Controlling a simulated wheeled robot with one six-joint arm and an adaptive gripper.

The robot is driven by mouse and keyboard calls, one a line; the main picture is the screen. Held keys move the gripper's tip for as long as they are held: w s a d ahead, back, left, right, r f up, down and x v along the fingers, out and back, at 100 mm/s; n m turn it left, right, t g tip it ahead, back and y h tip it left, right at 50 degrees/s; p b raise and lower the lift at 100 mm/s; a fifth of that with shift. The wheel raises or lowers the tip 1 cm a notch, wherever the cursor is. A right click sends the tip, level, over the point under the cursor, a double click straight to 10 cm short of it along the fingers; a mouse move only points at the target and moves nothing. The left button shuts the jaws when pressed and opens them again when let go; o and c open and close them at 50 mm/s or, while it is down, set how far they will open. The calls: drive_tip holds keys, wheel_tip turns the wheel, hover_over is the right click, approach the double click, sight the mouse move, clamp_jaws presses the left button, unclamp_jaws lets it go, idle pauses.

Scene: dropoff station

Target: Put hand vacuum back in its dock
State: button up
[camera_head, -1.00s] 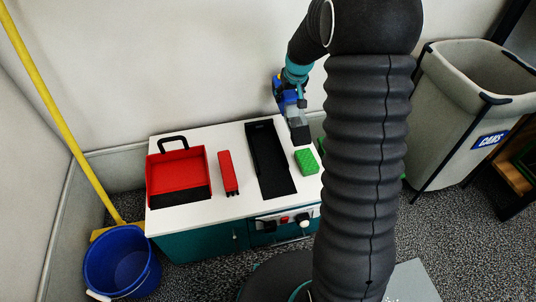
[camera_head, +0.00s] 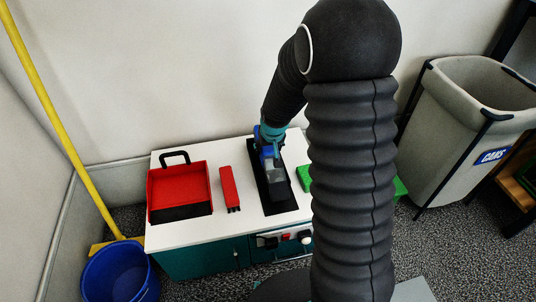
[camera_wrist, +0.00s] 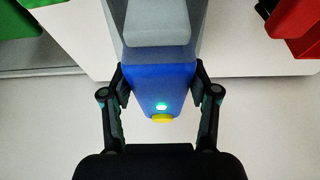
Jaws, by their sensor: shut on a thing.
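The hand vacuum (camera_head: 272,170) has a blue body and a grey, clear front part. My gripper (camera_head: 270,136) is shut on its blue rear end. In the wrist view my gripper (camera_wrist: 160,88) has one finger on each side of the blue body of the hand vacuum (camera_wrist: 158,80), with a lit green light and a yellow tip showing. The black dock (camera_head: 282,206) is a long tray on the white cabinet top. The vacuum is over the dock, lined up along it. I cannot tell whether it touches the dock; the wrist view hides the dock beneath it.
A red dustpan (camera_head: 178,186) and a red brush (camera_head: 229,188) are left of the dock. A green sponge (camera_head: 304,178) is at its right, partly behind my arm. A blue bucket (camera_head: 118,272), a yellow-handled broom (camera_head: 60,115) and a grey bin (camera_head: 452,135) stand around the cabinet.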

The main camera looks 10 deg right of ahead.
sight(268, 155)
drive_tip(key=shift+f, duration=1.55)
drive_tip(key=shift+f+b, duration=0.25)
drive_tip(key=shift+b, duration=0.1)
drive_tip(key=o, duration=1.2)
drive_tip(key=shift+r, duration=0.1)
